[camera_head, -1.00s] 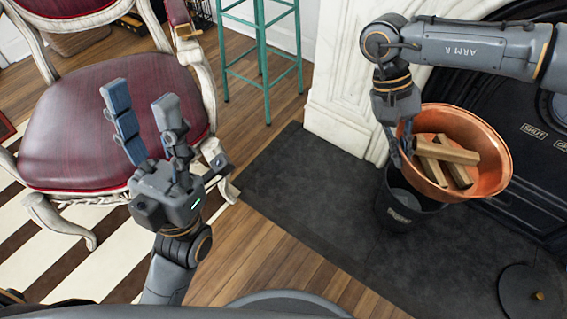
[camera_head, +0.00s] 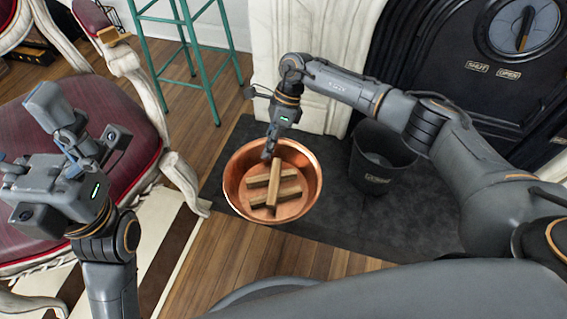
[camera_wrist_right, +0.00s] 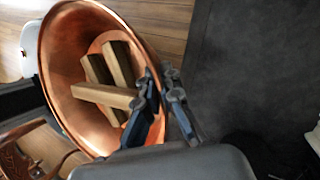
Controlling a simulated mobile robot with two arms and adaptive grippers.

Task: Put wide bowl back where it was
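The wide copper bowl (camera_head: 302,158) is at the middle of the head view, with several wooden sticks (camera_head: 274,185) inside. My right gripper (camera_head: 269,152) is shut on its far rim. In the right wrist view the fingers (camera_wrist_right: 160,105) pinch the rim of the bowl (camera_wrist_right: 62,75). The bowl looks close to level over the edge between hearth slab and wood floor; its height above the floor is hard to tell. My left gripper (camera_head: 78,125) is empty and open at the left, in front of the chair.
A black bucket (camera_head: 372,180) stands on the dark hearth slab (camera_head: 335,228), right of the bowl. The marble fireplace (camera_head: 300,40) is behind. A red chair (camera_head: 100,115) stands at the left, a green stool (camera_head: 190,45) behind it. The wood floor (camera_head: 225,265) below the bowl is clear.

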